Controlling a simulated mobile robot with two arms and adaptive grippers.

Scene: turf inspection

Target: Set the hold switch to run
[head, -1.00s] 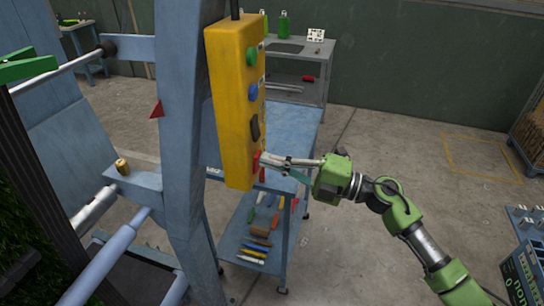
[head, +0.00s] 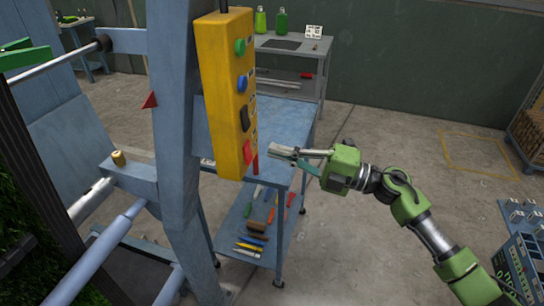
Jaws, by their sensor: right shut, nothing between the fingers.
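A yellow control box (head: 226,95) hangs beside a blue-grey post. Down its face it carries a green button (head: 240,47), a blue button (head: 242,84), a black rocker switch (head: 245,118) and a red switch (head: 247,151) near the bottom. The labels are too small to read, so I cannot tell which one is the hold switch or its setting. My right gripper (head: 273,151) is shut and empty. Its tips point left at the red switch, with a small gap to the box.
A blue-grey machine frame (head: 175,130) with rollers fills the left side. Behind the box stands a blue cart (head: 285,120) with several tools on its lower shelf. A bench (head: 290,42) with green bottles is at the back. The floor at right is mostly open.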

